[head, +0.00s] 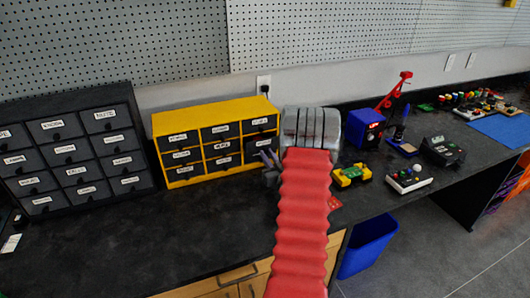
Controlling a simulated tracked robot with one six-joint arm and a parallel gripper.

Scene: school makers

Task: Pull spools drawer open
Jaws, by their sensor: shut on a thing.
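A yellow cabinet (206,107) with black labelled drawers stands on the dark worktop against the wall. The labels are too small to read surely, so I cannot tell which drawer is the spools drawer. My gripper (268,162) is at the lower right drawer (251,157) of this cabinet, its dark fingers shut at the drawer's front. The handle between the fingers is hidden. The cabinet's drawers look flush, but my gripper and red arm cover part of the right column and the cabinet's right end.
A black drawer cabinet (72,150) stands at left. To the right are a blue box (364,128), a red crane-like arm (394,92), a yellow-green block (351,176) and small devices. The worktop (130,235) before the cabinets is clear. A blue bin (368,246) stands below.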

